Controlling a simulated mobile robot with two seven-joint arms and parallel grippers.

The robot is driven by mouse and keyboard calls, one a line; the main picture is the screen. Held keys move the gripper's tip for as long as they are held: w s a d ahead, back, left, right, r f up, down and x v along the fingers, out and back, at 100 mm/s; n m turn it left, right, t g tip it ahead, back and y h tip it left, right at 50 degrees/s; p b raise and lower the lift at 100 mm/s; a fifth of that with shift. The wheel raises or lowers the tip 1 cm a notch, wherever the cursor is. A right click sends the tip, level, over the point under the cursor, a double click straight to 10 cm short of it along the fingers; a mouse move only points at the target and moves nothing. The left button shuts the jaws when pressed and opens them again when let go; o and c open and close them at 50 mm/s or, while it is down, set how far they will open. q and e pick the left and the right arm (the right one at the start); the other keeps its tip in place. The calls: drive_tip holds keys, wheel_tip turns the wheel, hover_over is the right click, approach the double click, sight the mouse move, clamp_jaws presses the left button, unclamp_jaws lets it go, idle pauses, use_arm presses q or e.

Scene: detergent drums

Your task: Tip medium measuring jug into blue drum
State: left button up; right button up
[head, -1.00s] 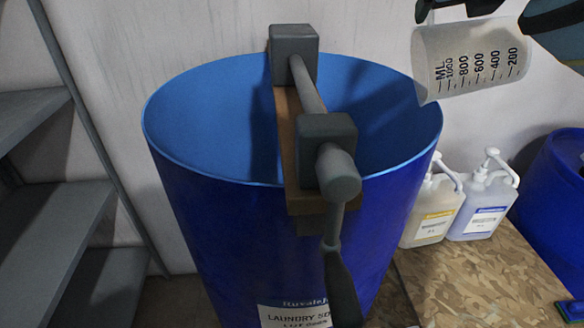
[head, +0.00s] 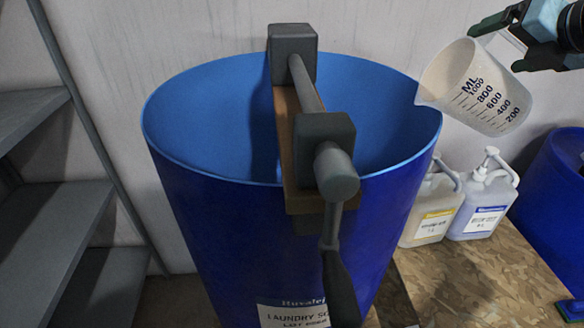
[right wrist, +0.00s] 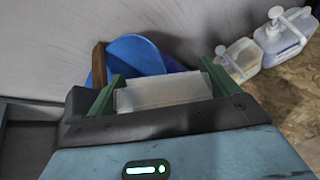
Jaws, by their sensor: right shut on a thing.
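The blue drum (head: 240,240) stands open in the middle of the head view. The medium measuring jug (head: 478,90), translucent with black ML marks, is tilted at the drum's upper right. Its mouth faces up and left, and its lip overlaps the drum's right rim in the picture. My right gripper (head: 498,46) is shut on the jug. In the right wrist view, the jug (right wrist: 162,92) shows between the green fingers, with part of the blue drum (right wrist: 140,55) beyond. I cannot see any contents in the jug. My left gripper is out of view.
Two pump bottles (head: 435,212) (head: 482,205) stand right of the drum on a chipboard surface (head: 465,275). Another blue drum (head: 555,200) is at far right, grey shelves (head: 55,225) at left.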

drive_tip(key=shift+a, duration=0.1)
drive_tip(key=shift+r+m+t+y, duration=0.3)
drive_tip(key=shift+r+m+y, duration=0.1)
drive_tip(key=shift+m+y, duration=0.4)
drive_tip(key=shift+r+m+t+y, duration=0.2)
drive_tip(key=shift+r+m+y, duration=0.1)
drive_tip(key=shift+m+y, duration=0.3)
drive_tip(key=shift+r+m+t+y, duration=0.2)
drive_tip(key=shift+r+m+y, duration=0.05)
drive_tip(key=shift+m+y, duration=0.3)
wheel_tip(320, 180, up, 2)
drive_tip(key=m+t+y, duration=0.1)
drive_tip(key=m, duration=0.1)
drive_tip(key=m+t+y, duration=0.1)
drive_tip(key=m, duration=0.1)
drive_tip(key=shift+r+m, duration=0.1)
drive_tip(key=shift+m, duration=0.25)
